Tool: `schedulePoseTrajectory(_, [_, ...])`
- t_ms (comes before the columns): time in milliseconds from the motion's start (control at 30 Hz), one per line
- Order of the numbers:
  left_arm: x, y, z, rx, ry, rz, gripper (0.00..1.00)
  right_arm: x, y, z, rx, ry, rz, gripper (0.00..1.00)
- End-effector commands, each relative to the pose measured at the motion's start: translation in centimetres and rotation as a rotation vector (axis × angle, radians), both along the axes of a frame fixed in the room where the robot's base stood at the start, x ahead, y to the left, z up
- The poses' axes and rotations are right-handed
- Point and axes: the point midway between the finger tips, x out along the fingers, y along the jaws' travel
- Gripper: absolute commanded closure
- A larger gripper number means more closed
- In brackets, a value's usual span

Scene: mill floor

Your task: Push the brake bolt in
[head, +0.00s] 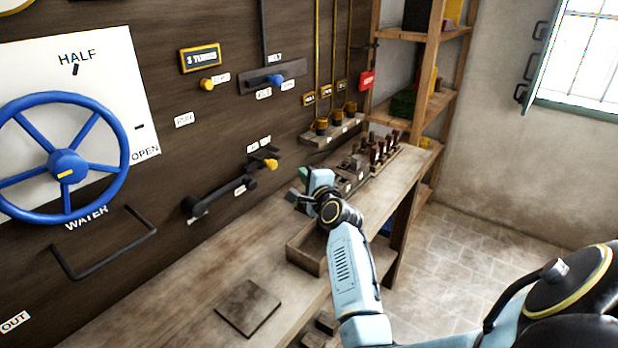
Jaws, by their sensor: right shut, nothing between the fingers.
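My right gripper (297,197) is above the bench in front of the board. Its fingers are shut and empty, pointing left towards the wall, and small in the picture. A black bar lever (224,195) is mounted low on the dark board, with a yellow knob (271,165) on a black bracket at its right end. Another yellow knob (207,84) sticks out under a framed sign. The small labels are too blurred to read, so I cannot tell which part is the brake bolt. My right gripper is apart from both knobs. My left gripper is out of view.
A blue handwheel (66,163) and a black U-shaped handle (104,258) are at left. A blue knob (275,80) sits on a slide plate. The bench (190,285) carries a flat square plate (248,308), an open wooden box (305,250) and a rack of dark pieces (384,150).

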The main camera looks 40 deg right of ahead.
Motion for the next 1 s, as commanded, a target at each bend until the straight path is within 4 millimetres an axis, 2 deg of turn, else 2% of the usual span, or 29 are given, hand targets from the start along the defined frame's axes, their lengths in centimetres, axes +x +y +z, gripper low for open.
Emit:
schedulePoseTrajectory(100, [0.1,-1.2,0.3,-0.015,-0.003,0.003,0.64,-1.4,0.4,0.1,0.001,-0.001,-0.001,1.0])
schedulePoseTrajectory(300, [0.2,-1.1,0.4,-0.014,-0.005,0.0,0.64,-2.3,0.6,0.1,0.0,-0.001,-0.001,1.0])
schedulePoseTrajectory(1000, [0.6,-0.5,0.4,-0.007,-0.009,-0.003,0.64,-2.3,0.6,0.1,0.0,-0.001,-0.001,1.0])
